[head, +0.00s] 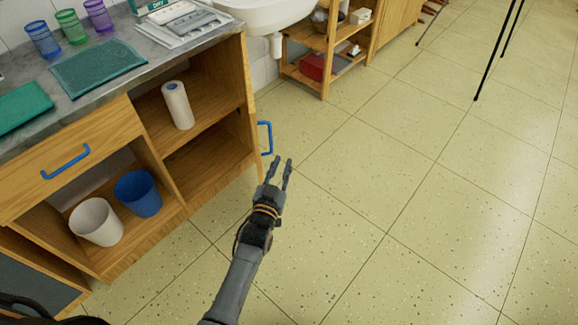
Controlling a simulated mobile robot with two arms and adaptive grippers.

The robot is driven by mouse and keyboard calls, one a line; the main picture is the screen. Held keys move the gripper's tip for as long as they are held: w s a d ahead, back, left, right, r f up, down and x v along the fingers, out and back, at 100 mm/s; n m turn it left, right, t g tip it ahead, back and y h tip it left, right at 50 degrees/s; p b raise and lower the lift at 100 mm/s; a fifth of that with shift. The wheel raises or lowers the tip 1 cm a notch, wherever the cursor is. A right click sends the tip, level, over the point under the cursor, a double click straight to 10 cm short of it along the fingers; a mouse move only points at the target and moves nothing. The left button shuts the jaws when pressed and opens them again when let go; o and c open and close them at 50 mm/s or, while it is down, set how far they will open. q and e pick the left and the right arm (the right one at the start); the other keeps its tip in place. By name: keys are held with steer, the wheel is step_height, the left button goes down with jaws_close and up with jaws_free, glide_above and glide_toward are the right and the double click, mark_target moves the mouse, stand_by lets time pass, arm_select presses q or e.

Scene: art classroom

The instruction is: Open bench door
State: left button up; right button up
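The wooden bench (85,130) stands at the left with a grey top. Its right compartment is open to view, with shelves and a paper towel roll (177,105) inside. The bench door (251,95) shows as a narrow, nearly edge-on panel at the bench's right end, standing swung out from the compartment. A blue handle (269,138) sticks out on its right side. My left gripper (282,160) is just below and right of the handle, apart from it in the picture, with its two fingers spread and nothing between them. My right gripper is not in view.
A drawer with a blue handle (65,162) is at the left. A white bin (96,222) and a blue bin (139,193) stand below it. A wooden shelf unit (325,55) stands behind the bench. Tiled floor (400,200) is clear to the right, with thin dark stand legs (490,65) farther back.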

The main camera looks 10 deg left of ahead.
arm_select(q)
steer(key=d+n, duration=0.1)
steer(key=d, duration=0.4)
steer(key=s+a+m, duration=0.1)
steer(key=s+a, duration=0.4)
steer(key=s, duration=0.3)
steer(key=shift+a, duration=0.4)
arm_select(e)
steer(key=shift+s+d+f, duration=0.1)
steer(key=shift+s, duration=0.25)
arm_select(q)
steer(key=shift+c, duration=0.2)
